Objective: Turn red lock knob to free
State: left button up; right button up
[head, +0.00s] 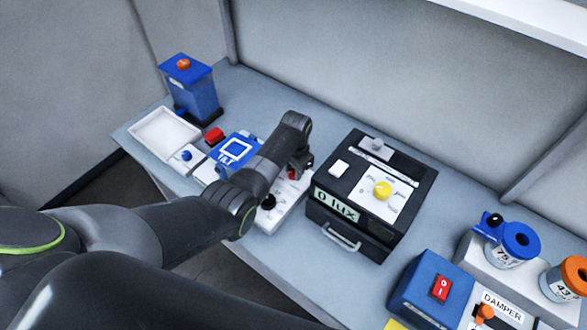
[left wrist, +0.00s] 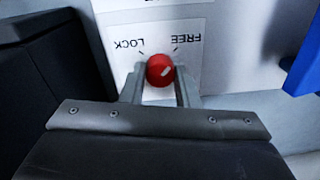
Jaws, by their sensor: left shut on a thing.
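The red lock knob (left wrist: 158,71) sits on a white panel (left wrist: 118,62) marked LOCK on the left and FREE on the right, the words upside down in the left wrist view. Its pale pointer mark slants up and right, toward the tick by FREE. My left gripper (left wrist: 161,82) has a finger on each side of the knob and is shut on it. In the head view, my left gripper (head: 296,167) reaches down over the white panel (head: 272,218), with a bit of the red knob (head: 292,174) showing below it. My right gripper is not in view.
A blue tilt device (head: 222,155) and a white tray (head: 139,133) lie left. A blue switch box (head: 418,288) stands front right.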

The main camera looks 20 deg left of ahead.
pick_arm(q)
jog(key=shift+w, duration=0.1)
dwell(0.4)
jog(key=o, duration=1)
jog(key=shift+r, duration=0.15)
jog(key=shift+s+d+r, duration=0.15)
jog(key=shift+r, duration=4.15)
jog(key=shift+s+d+r, duration=0.1)
jog(key=shift+d+r, duration=0.05)
jog(key=shift+r, duration=4.15)
jog(key=shift+f, duration=0.1)
